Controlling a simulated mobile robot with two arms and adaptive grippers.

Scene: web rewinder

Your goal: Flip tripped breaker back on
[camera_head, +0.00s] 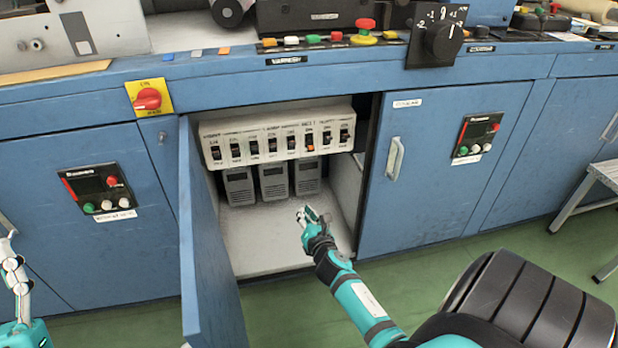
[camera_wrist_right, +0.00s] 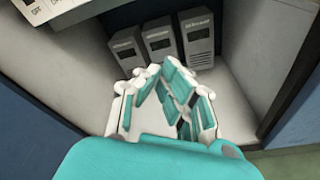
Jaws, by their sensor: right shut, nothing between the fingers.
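The white breaker panel (camera_head: 277,153) sits in the open blue cabinet, with a row of several dark switches. One switch toward the right (camera_head: 309,140) shows orange; the switch positions are too small to read surely. My right gripper (camera_head: 308,212) is inside the cabinet opening, below the panel and apart from it. It is shut and empty, its fingertips together in the right wrist view (camera_wrist_right: 163,75). In that view only a corner of the panel shows at the top left (camera_wrist_right: 55,10). My left gripper (camera_head: 10,245) is partly visible at the left edge; its jaw state is unclear.
The cabinet door (camera_head: 205,240) stands open on the left of the opening. Grey boxes (camera_head: 273,180) stand under the panel on the pale cabinet floor (camera_head: 265,240). A closed blue door with a handle (camera_head: 394,158) is to the right. A red rotary switch (camera_head: 147,99) is up left.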

